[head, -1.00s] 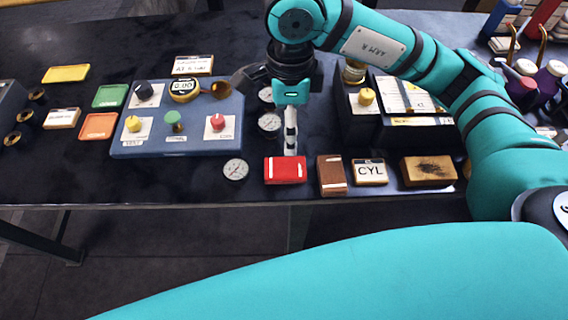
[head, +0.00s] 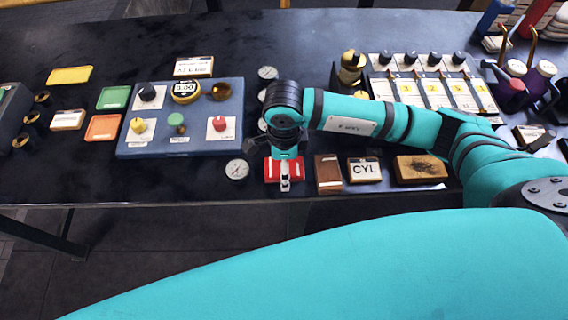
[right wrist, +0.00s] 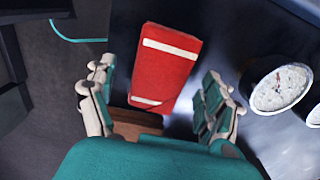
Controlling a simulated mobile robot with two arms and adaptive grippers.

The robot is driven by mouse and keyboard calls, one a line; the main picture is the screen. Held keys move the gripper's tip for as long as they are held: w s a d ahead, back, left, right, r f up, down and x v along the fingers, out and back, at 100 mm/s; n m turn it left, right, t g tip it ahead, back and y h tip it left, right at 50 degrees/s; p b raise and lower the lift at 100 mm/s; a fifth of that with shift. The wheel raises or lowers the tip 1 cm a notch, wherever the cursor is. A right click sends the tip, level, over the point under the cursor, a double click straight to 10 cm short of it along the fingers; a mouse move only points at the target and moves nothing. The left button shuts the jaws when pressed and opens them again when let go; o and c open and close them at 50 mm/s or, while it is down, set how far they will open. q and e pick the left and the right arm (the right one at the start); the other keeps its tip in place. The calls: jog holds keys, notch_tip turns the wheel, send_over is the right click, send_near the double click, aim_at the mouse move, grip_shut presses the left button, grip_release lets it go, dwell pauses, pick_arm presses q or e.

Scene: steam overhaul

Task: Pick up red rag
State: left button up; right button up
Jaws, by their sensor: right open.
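The red rag (head: 272,171) is a folded red block with white stripes, lying near the front edge of the dark table. It also shows in the right wrist view (right wrist: 166,72), between and beyond the two fingers. My right gripper (head: 285,184) is over the rag in the head view and covers part of it. In the right wrist view my right gripper (right wrist: 160,106) is open, with one finger on each side of the rag. Whether the fingers touch it cannot be told. My left gripper is not in view.
A brown block (head: 328,174) lies close to the right of the rag, then a CYL block (head: 364,170) and a stained tan block (head: 422,169). A round gauge (head: 237,169) lies to the left. The table's front edge (head: 200,203) is near.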

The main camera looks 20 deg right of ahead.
jog(key=shift+f, duration=0.65)
jog(key=c, duration=1.4)
jog(key=shift+o, duration=0.2)
jog(key=shift+r, duration=0.1)
jog(key=shift+r, duration=0.1)
